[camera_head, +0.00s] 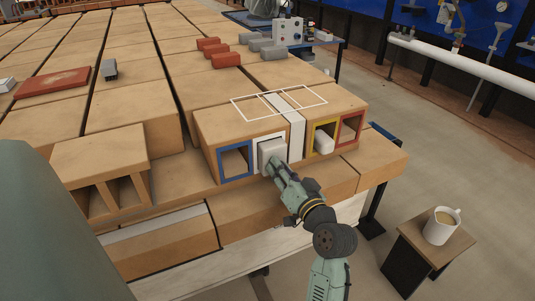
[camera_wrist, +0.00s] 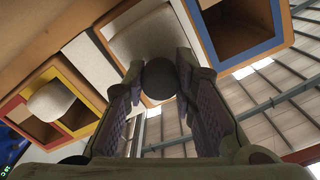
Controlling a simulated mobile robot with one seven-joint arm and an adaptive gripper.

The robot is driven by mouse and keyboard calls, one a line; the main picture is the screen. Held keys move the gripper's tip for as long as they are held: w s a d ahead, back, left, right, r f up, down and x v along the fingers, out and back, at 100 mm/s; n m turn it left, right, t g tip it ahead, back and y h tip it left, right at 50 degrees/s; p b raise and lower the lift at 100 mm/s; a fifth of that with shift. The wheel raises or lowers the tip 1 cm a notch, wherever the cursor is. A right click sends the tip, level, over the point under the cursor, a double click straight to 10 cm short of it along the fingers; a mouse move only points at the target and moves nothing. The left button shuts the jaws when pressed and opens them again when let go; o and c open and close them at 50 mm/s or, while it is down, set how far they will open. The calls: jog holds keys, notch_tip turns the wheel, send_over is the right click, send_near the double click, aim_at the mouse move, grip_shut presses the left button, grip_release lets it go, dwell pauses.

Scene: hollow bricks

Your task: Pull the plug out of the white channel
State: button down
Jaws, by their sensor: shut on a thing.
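The hollow brick (camera_head: 210,124) has openings framed in blue, white, yellow and red. The white channel (camera_head: 255,140) is the second from the left, and its pale plug (camera_head: 270,150) sits at its mouth with the front end showing. In the wrist view this plug (camera_wrist: 143,38) has a dark round knob (camera_wrist: 160,82) facing me. My gripper (camera_head: 276,166) is in front of the white channel; in the wrist view its fingers (camera_wrist: 160,66) are shut on the knob from both sides. How deep the plug reaches inside is hidden.
Another pale plug (camera_head: 323,143) sticks out of the yellow channel (camera_head: 316,128), right of my gripper. The blue channel (camera_head: 235,160) and red channel (camera_head: 349,128) look empty. A mug (camera_head: 440,227) stands on a small stand at the lower right. Open floor lies in front.

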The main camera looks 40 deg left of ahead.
jog(key=shift+s+d, duration=0.25)
jog(key=shift+d, duration=0.3)
jog(key=shift+d, duration=0.1)
jog(key=shift+b+v, duration=0.85)
jog(key=shift+v, duration=1.65)
